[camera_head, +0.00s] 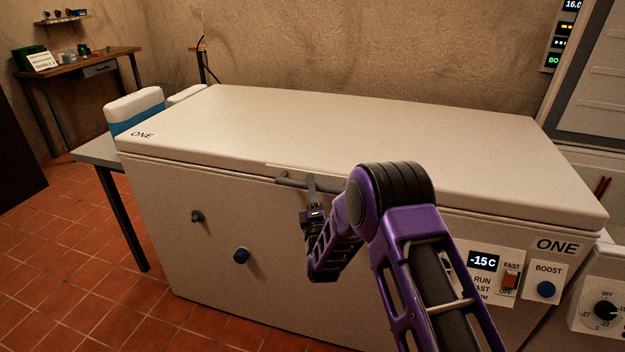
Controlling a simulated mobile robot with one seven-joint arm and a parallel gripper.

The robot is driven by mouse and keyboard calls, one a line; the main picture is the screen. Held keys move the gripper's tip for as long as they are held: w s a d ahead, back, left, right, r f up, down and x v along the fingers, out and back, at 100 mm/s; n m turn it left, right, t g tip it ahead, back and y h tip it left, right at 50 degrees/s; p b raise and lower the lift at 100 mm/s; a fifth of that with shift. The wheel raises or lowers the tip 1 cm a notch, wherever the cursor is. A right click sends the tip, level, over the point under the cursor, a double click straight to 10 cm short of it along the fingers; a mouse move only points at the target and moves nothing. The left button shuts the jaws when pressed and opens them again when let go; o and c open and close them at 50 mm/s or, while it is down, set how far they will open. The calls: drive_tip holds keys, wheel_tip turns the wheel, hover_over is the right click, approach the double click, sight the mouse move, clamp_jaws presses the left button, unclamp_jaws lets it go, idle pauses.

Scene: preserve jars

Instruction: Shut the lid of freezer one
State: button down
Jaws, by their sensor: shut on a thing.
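Freezer one (200,255) is a large white chest marked ONE at the front. Its white lid (380,130), also marked ONE, lies flat over the chest, with a thin dark seam along the front edge. I cannot tell if the seal is fully closed. A grey bar handle (291,182) sits at the lid's front edge. My gripper (313,187), at the end of my purple arm, is shut on this handle. My arm hides the handle's right end and part of the freezer front.
A display reading -15C (483,262), a red switch (510,280) and a blue boost button (546,289) are at the front right. A side table (97,152) with a blue-and-white box (136,112) stands left. Tiled floor is clear at front left.

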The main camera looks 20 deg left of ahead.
drive_tip(key=c, duration=0.7)
unclamp_jaws()
drive_tip(key=shift+w+r, duration=0.1)
drive_tip(key=shift+r, duration=0.05)
drive_tip(key=v, duration=1.7)
drive_tip(key=shift+s, duration=0.25)
